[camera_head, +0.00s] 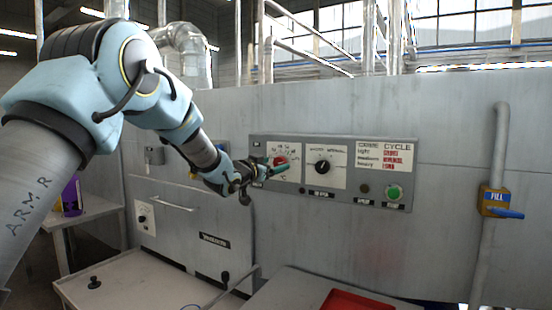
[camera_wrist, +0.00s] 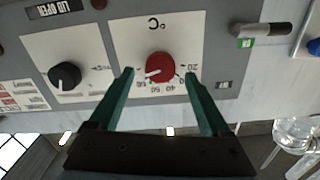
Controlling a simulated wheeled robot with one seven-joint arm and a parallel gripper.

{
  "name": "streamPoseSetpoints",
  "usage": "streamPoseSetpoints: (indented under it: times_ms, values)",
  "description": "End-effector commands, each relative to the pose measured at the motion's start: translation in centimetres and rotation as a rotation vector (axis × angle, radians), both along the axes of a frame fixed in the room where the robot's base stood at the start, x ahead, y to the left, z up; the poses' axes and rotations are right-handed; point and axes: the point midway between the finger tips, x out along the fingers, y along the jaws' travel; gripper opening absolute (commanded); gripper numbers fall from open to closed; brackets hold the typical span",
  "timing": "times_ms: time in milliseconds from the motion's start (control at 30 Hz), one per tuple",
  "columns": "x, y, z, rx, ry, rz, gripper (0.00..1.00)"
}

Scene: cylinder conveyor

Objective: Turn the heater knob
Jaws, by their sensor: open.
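The heater knob is a round red dial on a white plate marked °C. It shows in the head view (camera_head: 281,161), partly behind my gripper, and in the wrist view (camera_wrist: 160,66). My gripper (camera_head: 270,171) reaches toward it from the left in the head view. In the wrist view my gripper (camera_wrist: 161,76) has two green fingers spread apart, one on each side of the red knob. The fingers look empty. I cannot tell whether the fingertips touch the panel.
A black knob (camera_head: 323,167) sits right of the red one on the control panel (camera_head: 362,195). A green button (camera_head: 394,192) is at the panel's lower right. A pipe with a blue-handled valve (camera_head: 503,212) stands further right. A red tray (camera_head: 355,300) lies below.

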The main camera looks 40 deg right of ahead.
Motion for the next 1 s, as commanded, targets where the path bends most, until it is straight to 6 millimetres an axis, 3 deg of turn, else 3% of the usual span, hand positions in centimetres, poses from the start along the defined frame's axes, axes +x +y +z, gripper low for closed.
streamPoseSetpoints:
  times_ms: [200,500,1000]
  values:
    - [0.5,-1.7,0.0,0.001,0.000,0.001,0.81]
    - [0.5,-1.9,0.0,0.001,0.000,0.001,0.81]
    - [0.5,-1.8,0.0,0.001,0.000,0.001,0.25]
